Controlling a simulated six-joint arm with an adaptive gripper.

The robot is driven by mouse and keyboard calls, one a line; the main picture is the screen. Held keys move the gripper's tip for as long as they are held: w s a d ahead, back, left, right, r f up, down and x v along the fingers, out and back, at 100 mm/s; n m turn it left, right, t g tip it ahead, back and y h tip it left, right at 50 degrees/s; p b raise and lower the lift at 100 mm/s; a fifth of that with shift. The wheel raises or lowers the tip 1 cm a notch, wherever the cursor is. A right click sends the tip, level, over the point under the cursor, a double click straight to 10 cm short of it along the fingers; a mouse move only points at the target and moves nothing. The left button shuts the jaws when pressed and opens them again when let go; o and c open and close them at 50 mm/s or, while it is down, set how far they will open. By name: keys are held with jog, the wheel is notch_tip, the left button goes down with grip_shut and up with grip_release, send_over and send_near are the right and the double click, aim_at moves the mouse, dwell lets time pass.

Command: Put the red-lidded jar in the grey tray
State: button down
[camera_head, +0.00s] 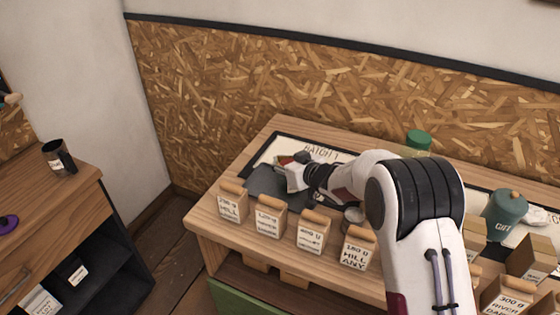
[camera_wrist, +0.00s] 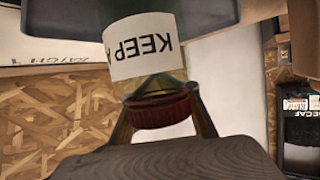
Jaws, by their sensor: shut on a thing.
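The red-lidded jar (camera_wrist: 158,108) is in the wrist view, with a pale label reading "KEEP A…", upside down in the picture. My gripper (camera_wrist: 162,92) is shut on it, one finger at each side by the lid. In the head view, my gripper (camera_head: 288,166) is at the left end of the bench, with a bit of the red lid (camera_head: 285,159) showing beside it. The dark grey tray (camera_head: 262,184) lies under and left of my gripper. In the wrist view, a dark grey surface (camera_wrist: 60,15) meets the jar's base; I cannot tell whether they touch.
Several labelled bags with wooden tops (camera_head: 233,203) line the bench's front edge. A white "BATCH 1" sheet (camera_head: 318,154) lies behind the tray. A green-lidded jar (camera_head: 418,141) and a teal "GIFT" canister (camera_head: 505,214) stand to the right. A dark mug (camera_head: 58,157) is on the left cabinet.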

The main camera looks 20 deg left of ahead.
jog(key=shift+f, duration=0.15)
jog(key=c, duration=1.5)
grip_release()
jog(key=shift+r, duration=0.2)
jog(key=shift+v, duration=1.2)
jog(key=v, duration=0.2)
jog(key=shift+s+d+r, duration=0.15)
jog(key=shift+d, duration=0.2)
jog(key=shift+a+r, duration=0.1)
jog(key=shift+r, duration=3.35)
